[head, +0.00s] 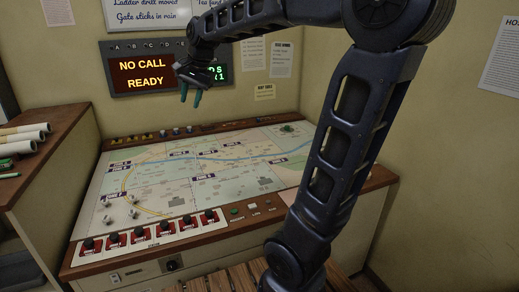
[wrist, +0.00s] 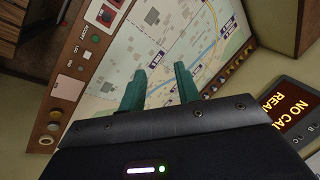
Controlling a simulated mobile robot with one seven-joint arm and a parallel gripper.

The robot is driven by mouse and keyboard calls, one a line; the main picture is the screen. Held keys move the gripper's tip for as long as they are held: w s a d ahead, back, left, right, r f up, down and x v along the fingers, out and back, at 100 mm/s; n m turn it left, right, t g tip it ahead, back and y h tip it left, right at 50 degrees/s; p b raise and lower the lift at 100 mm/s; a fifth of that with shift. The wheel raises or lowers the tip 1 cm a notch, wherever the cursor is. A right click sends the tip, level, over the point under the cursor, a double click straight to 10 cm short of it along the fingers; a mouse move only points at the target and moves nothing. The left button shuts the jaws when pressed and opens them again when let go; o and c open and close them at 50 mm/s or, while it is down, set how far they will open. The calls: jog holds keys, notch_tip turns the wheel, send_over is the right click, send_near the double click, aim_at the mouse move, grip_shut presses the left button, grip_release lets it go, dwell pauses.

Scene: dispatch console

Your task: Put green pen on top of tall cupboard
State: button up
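My gripper (head: 191,95) is in the air above the back of the console's map table, in front of the lit sign. In the wrist view its two green fingers (wrist: 160,86) stand apart with nothing between them. The tall cupboard (head: 62,140) is at the left, with a brown wooden top. A thin pale green stick (head: 9,176), possibly the green pen, lies on that top at the picture's left edge. It is far to the left of my gripper and not touched by it.
White paper rolls (head: 22,138) and a small dark green item (head: 5,164) lie on the cupboard top. The sloping map table (head: 190,175) carries red-based switches (head: 139,234) along its front and a green piece (head: 287,128) at the back. The lit sign (head: 140,70) hangs behind.

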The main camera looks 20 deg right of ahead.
jog(key=s+d+f+n+h, duration=0.1)
jog(key=s+d+f+n, duration=0.2)
jog(key=s+d+f, duration=0.3)
jog(key=s+d+f+n+t+h, duration=0.1)
jog(key=s+d+f+n, duration=0.3)
jog(key=s+d, duration=0.6)
jog(key=s+f, duration=0.2)
jog(key=s, duration=0.1)
jog(key=shift+s+f+h, duration=0.25)
jog(key=shift+f+h, duration=0.05)
jog(key=shift+h, duration=0.1)
